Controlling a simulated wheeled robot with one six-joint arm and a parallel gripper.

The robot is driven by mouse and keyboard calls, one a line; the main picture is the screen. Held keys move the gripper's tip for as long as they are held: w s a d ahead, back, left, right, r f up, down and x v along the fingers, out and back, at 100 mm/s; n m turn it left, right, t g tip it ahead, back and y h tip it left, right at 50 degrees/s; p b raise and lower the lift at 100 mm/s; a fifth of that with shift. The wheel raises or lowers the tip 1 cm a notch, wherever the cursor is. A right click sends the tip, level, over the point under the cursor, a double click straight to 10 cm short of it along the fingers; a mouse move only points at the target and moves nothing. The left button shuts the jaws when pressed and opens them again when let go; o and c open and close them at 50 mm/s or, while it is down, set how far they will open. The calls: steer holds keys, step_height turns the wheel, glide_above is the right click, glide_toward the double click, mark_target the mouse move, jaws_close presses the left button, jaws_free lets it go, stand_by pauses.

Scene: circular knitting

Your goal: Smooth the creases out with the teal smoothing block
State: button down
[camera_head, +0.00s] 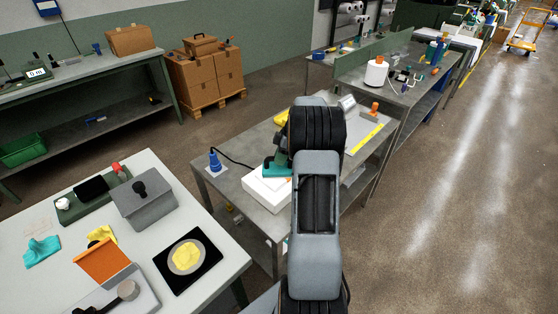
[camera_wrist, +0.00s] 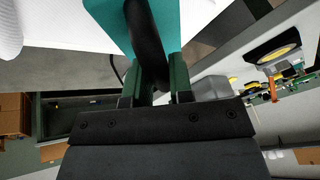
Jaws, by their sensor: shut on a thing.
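In the wrist view the teal block (camera_wrist: 172,18) has a dark curved handle (camera_wrist: 148,42), and my gripper (camera_wrist: 155,84) is shut on that handle. The block is over or on the white fabric (camera_wrist: 75,14); I cannot tell if it touches. Creases are too small to make out. In the head view my gripper is mostly hidden behind my arm.
A white yarn cone (camera_head: 376,72) stands on the bench behind. A pale table (camera_head: 205,240) at the left holds a grey box (camera_head: 145,208) and a black scale.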

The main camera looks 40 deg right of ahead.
steer(key=c, duration=1.6)
jaws_free()
jaws_close()
steer(key=shift+a, duration=0.1)
steer(key=shift+a+f+b, duration=0.15)
steer(key=shift+a+b, duration=0.45)
steer(key=shift+a, duration=0.55)
steer(key=shift+o, duration=1.8)
jaws_free()
steer(key=shift+w, duration=0.1)
jaws_close()
steer(key=shift+r+p, duration=1.45)
steer(key=shift+r, duration=1.1)
